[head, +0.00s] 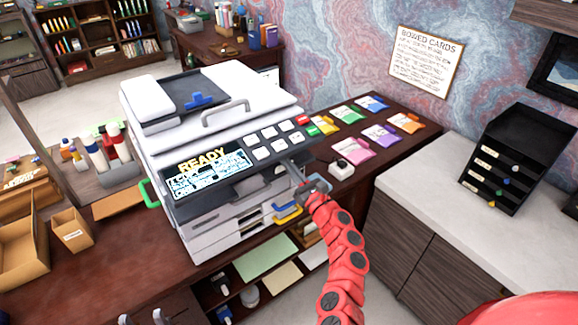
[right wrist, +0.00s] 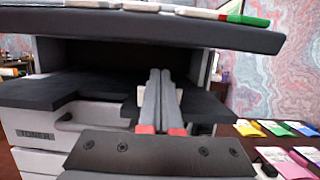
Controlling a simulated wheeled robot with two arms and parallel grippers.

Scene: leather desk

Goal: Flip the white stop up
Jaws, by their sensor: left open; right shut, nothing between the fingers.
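A small white piece (right wrist: 141,97), which looks like the white stop, lies on the dark output shelf (right wrist: 95,85) of the printer in the right wrist view. My right gripper's fingers (right wrist: 160,75) cover its middle; whether they touch it I cannot tell. In the head view the right gripper (head: 296,172) reaches into the right side of the white printer (head: 215,110), its fingers shut and empty. The stop cannot be made out there. My left gripper (head: 141,316) shows only as two pale tips at the bottom left edge, apart and empty.
The control panel overhangs my right fingers like a roof. Coloured card packs (head: 347,114) and a small white box (head: 342,168) sit right of the printer. A black drawer unit (head: 515,160) stands on the pale counter. Bottles and boxes crowd the left.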

